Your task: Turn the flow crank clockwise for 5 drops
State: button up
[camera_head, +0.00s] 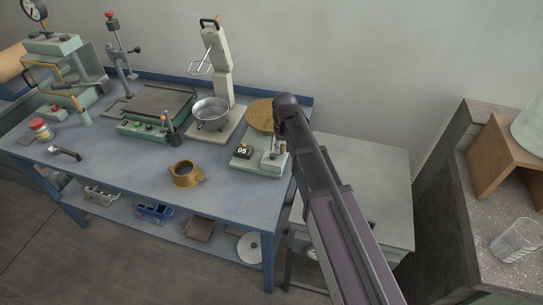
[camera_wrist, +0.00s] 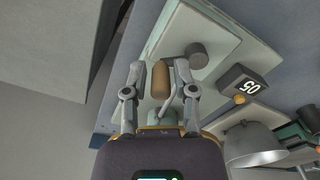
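A pale green flow device (camera_head: 258,163) sits at the right end of the blue bench. Its small black counter (camera_head: 243,151) reads 05, and the counter shows upside down in the wrist view (camera_wrist: 242,88). In the wrist view the brown crank handle (camera_wrist: 160,78) lies between the two fingers of my gripper (camera_wrist: 159,72). The gripper is open, with a visible gap on each side of the handle. A dark grey round knob (camera_wrist: 197,55) is close to the right finger. In the head view my arm partly hides the area around the crank.
A round tan disc (camera_head: 259,115) lies behind the device. A metal bowl (camera_head: 210,112) on a stand, a brass ring (camera_head: 185,174) and a small tool holder (camera_head: 172,132) stand to the left. A pale side table (camera_head: 365,190) is to the right.

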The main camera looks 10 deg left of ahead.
aim_at(283, 146)
jog(key=shift+o, duration=0.7)
jog(key=shift+r, duration=0.15)
notch_tip(283, 146, up, 7)
jog(key=p, duration=0.7)
jog(key=s+d+m, duration=0.1)
jog(key=s+d, duration=0.3)
jog(key=d, duration=0.5)
jog(key=s+d+m, duration=0.2)
jog(key=s+d, duration=0.3)
jog(key=d, duration=0.4)
jog(key=s+d+m, duration=0.2)
jog(key=s+d, duration=0.2)
jog(key=d, duration=0.6)
jog(key=shift+s, duration=0.35)
